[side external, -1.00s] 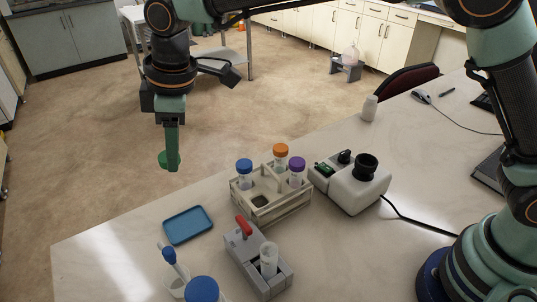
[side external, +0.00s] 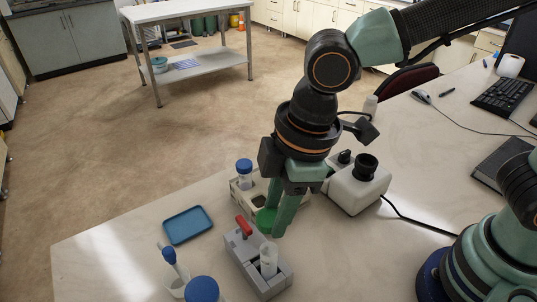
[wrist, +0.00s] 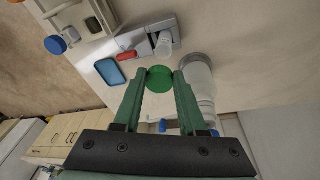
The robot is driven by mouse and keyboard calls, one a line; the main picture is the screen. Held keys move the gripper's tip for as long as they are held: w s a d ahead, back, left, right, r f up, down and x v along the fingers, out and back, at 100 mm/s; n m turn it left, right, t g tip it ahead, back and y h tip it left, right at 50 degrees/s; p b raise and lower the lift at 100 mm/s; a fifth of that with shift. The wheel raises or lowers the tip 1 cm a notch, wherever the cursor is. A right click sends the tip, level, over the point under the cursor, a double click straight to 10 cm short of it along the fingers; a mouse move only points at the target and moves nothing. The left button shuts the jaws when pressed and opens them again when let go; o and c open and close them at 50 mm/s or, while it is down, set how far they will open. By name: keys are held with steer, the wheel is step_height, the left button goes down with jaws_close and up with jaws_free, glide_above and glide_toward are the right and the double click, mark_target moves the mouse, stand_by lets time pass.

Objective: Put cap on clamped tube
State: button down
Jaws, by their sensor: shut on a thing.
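The green cap (side external: 264,217) is held between the fingertips of my gripper (side external: 279,228), which is shut on it. In the wrist view the cap (wrist: 160,79) sits between both fingertips (wrist: 160,76). The uncapped clear tube (side external: 268,258) stands upright in the grey clamp (side external: 243,264) with a red handle (side external: 243,227). The tube (wrist: 163,45) and clamp (wrist: 150,32) also show in the wrist view, apart from the cap. The cap is above the clamp, towards the rack side; its exact height is hard to tell.
A tube rack (side external: 238,202) with a blue-capped tube (side external: 244,172) stands behind my gripper, partly hidden. A white instrument (side external: 357,190) is to its right. A blue tray (side external: 188,225) lies left of the clamp. A beaker (side external: 174,288) and blue-capped bottle (side external: 203,290) stand in front.

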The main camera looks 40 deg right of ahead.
step_height(320, 180, down, 6)
stand_by(0.7)
steer(key=shift+f, duration=0.3)
stand_by(1.7)
jaws_free()
stand_by(0.4)
steer(key=shift+r, duration=3.55)
jaws_close()
